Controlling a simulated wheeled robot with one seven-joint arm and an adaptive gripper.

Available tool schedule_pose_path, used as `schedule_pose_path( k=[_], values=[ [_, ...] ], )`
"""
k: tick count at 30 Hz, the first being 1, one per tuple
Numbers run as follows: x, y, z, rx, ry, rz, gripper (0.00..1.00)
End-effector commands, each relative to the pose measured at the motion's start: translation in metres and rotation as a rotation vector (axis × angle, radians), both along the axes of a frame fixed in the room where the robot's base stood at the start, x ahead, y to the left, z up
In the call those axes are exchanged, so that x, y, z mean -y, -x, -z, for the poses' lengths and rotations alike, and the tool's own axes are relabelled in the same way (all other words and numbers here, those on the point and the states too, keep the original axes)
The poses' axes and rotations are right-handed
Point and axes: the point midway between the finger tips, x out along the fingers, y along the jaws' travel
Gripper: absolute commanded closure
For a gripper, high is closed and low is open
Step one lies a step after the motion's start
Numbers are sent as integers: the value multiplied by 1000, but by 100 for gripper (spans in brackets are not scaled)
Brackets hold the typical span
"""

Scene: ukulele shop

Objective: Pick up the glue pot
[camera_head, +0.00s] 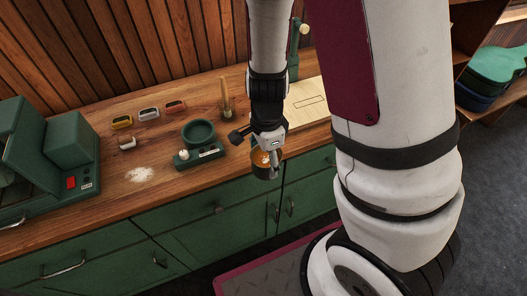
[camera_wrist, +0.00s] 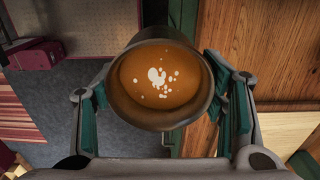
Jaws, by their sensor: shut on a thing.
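The glue pot (camera_head: 259,166) is a dark round pot with amber glue inside. In the wrist view the pot (camera_wrist: 122,105) shows from above, with pale bubbles or flecks on the amber surface. My gripper (camera_head: 265,158) is shut on the pot, with a teal-padded finger on each side in the wrist view (camera_wrist: 162,112). The pot is held in the air near the front edge of the wooden counter, in front of the green cabinets. It looks roughly upright; its underside is hidden.
A green device with a round well (camera_head: 199,133) stands on the wooden counter (camera_head: 75,215), left of the gripper. Several small coloured blocks (camera_head: 148,114) and a pale powdery patch (camera_head: 140,174) lie farther left. A green machine (camera_head: 70,150) fills the left end. A pale board (camera_head: 305,104) lies behind my arm.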

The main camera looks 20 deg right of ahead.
Motion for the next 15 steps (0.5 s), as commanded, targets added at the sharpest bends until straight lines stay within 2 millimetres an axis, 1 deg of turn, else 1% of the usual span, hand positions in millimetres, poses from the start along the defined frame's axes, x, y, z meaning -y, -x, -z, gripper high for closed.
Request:
schedule_pose_path(
  k=[6, 15],
  values=[
    [-1, 7, -1, 1, 0, -1, 73],
    [-1, 10, -1, 0, 0, -1, 73]
  ],
)
